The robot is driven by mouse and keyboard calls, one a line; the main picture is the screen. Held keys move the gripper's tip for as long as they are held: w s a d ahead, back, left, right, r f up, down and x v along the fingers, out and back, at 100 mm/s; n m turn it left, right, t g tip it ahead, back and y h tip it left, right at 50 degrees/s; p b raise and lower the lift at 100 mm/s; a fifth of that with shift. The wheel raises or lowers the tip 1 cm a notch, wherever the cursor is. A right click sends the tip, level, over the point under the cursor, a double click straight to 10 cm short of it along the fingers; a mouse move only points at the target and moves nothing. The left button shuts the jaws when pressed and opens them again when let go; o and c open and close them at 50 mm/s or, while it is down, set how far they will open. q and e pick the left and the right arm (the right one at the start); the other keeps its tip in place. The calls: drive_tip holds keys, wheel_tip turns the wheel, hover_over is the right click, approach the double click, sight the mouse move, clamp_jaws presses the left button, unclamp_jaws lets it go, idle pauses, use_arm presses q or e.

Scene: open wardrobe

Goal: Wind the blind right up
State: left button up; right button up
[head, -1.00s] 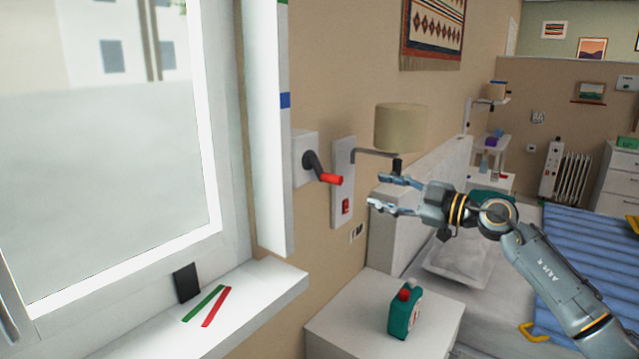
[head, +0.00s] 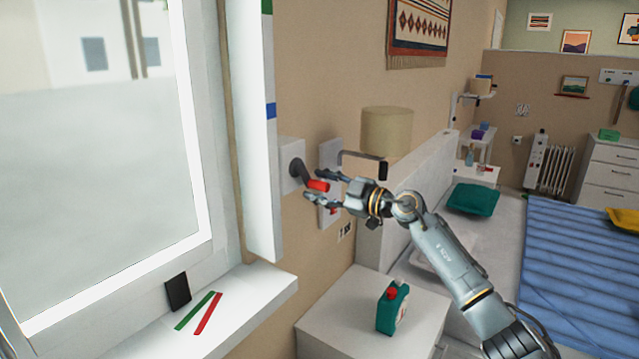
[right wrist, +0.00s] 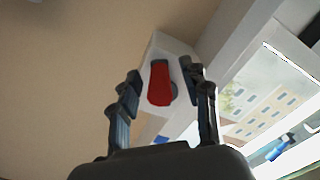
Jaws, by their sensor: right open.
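The winding crank sits on a white box (head: 290,165) on the wall beside the window. It has a dark arm (head: 300,172) and a red handle (head: 318,185) that points right. My right gripper (head: 318,187) is open, with its fingers above and below the red handle in the head view. In the right wrist view the red handle (right wrist: 160,84) lies between the two open fingers, with no clear contact. The window (head: 110,150) is at the left, and no blind edge can be made out clearly. My left gripper is not in view.
A white wall panel (head: 329,158) with a lamp (head: 386,132) is just behind the gripper. A green bottle (head: 390,308) stands on the bedside table (head: 340,300). The sill (head: 240,300) holds a green and a red strip.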

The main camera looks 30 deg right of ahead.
drive_tip(key=shift+w, duration=0.1)
drive_tip(key=shift+c, duration=0.2)
clamp_jaws()
drive_tip(key=shift+r, duration=0.1)
